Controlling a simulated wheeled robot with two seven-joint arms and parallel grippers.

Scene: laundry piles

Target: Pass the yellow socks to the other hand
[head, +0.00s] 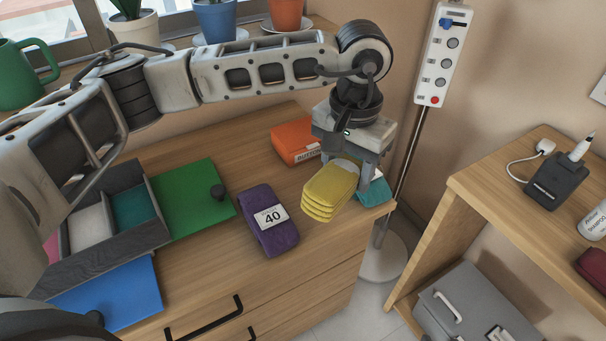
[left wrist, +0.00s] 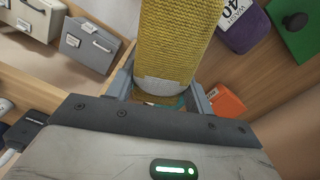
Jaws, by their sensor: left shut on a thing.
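The yellow socks (head: 330,190) are a folded, layered bundle near the right end of the wooden dresser top. My left gripper (head: 352,172) comes down over them from above and is shut on them. In the left wrist view the yellow socks (left wrist: 180,45) fill the space between the two fingers (left wrist: 163,92) and stick out beyond them. I cannot tell from the head view whether the socks touch the dresser top. My right gripper is not in view.
A purple bundle marked 40 (head: 268,220), an orange bundle (head: 295,141) and a teal bundle (head: 375,192) lie close by. A grey divided box (head: 150,240), a green panel (head: 190,200) and a blue panel (head: 115,295) are at left. A shelf (head: 480,200) stands at right.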

